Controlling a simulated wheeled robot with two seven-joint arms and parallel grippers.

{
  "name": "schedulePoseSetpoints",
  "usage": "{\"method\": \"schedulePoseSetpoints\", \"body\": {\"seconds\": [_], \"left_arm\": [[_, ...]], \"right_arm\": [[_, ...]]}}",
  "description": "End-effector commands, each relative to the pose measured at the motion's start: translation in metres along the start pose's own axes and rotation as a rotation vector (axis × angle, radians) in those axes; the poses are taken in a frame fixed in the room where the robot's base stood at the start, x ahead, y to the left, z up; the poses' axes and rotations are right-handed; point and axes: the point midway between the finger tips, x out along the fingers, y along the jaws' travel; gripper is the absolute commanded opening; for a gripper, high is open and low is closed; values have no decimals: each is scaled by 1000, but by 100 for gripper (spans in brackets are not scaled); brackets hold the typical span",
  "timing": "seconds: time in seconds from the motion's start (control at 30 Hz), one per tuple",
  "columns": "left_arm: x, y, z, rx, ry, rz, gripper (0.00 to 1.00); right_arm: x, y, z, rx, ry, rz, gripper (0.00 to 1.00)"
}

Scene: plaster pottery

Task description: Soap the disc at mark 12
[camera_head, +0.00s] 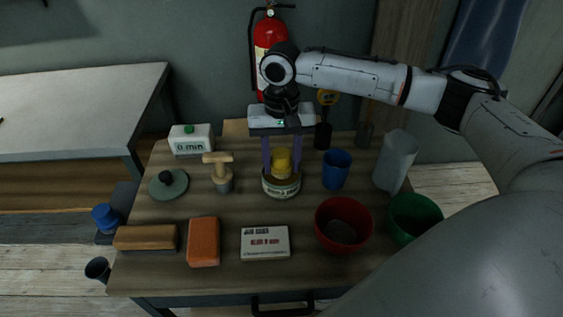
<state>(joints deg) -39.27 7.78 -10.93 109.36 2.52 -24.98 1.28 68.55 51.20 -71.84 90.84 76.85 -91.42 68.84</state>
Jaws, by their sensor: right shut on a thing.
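My right gripper (282,170) points down at the middle of the table (160,215), its two fingers on either side of a yellow cylinder-like piece (281,160), and is shut on it. The yellow piece is over a round, low, pale tin-like thing (281,188) with a dark label on its side; I cannot tell whether they touch. A round grey-green disc (160,189) with a black knob lies at the left. I see no readable mark 12. My left gripper is out of view.
Close around the gripper stand a wooden T-handled tool (222,176) and a blue cup (336,170). In front are an orange block (203,242), white box (265,243), red bowl (343,224) and green bowl (414,218). A grey cylinder (396,160) stands right.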

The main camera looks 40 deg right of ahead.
Motion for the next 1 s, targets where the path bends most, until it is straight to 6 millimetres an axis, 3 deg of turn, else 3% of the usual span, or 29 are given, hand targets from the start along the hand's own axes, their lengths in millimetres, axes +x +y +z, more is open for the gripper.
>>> {"method": "schedulePoseSetpoints", "body": {"seconds": [0.6, 1.0], "left_arm": [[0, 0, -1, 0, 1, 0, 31], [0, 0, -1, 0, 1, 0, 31]], "right_arm": [[-52, 0, -1, 1, 3, -3, 23], [-63, 0, -1, 1, 3, -2, 23]]}}
